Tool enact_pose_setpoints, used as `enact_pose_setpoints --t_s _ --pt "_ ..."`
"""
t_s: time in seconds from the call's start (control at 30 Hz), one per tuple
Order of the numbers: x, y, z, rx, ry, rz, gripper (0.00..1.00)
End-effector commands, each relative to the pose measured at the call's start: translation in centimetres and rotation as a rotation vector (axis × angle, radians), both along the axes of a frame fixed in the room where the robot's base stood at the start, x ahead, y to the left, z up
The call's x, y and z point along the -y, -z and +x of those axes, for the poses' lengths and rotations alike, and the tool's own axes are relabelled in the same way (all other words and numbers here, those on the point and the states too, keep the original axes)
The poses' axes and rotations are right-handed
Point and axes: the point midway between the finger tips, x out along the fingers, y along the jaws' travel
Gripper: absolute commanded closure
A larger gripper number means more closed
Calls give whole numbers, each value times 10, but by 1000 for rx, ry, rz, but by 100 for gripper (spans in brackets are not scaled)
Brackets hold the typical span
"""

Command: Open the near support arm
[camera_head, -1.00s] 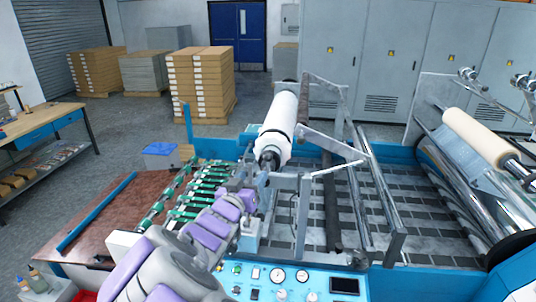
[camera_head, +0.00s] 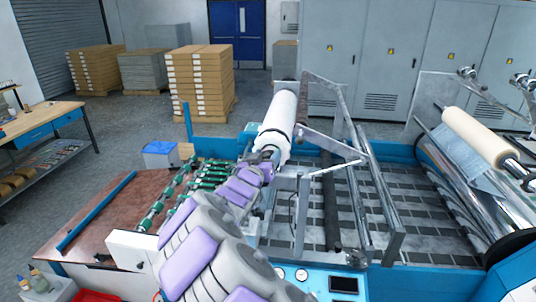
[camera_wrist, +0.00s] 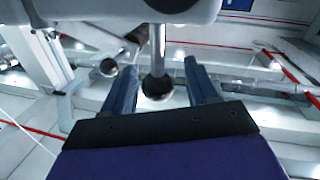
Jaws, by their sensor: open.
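The white film roll (camera_head: 279,125) lies in the machine frame, its near end towards me. A grey metal bar (camera_head: 332,143), which looks like the near support arm, slopes right from beside that end. My gripper (camera_head: 266,162) is at the roll's near end; its fingers are too small there to make out. In the wrist view my gripper (camera_wrist: 160,68) is open, with one blue finger on each side of a metal rod with a dark, shiny ball knob (camera_wrist: 157,86). The knob appears between the fingers with gaps on both sides; its depth is unclear. My arm hides part of the support.
Upright metal frame bars (camera_head: 372,195) stand to the right, and a cream roll (camera_head: 478,137) lies farther right. Green feed rollers (camera_head: 205,178) are left of my arm. Open floor lies beyond the machine.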

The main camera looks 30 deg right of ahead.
Motion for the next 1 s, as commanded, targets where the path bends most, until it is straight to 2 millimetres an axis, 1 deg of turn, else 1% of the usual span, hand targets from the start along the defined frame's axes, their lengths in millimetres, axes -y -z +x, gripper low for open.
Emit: enact_pose_setpoints --t_s 0.03,0.2,0.53,1.0 --pt "5 1 3 -1 2 0 42" --pt "10 0 9 0 1 0 42" --pt "11 0 10 1 0 1 42" --pt "11 0 11 1 -1 1 87"
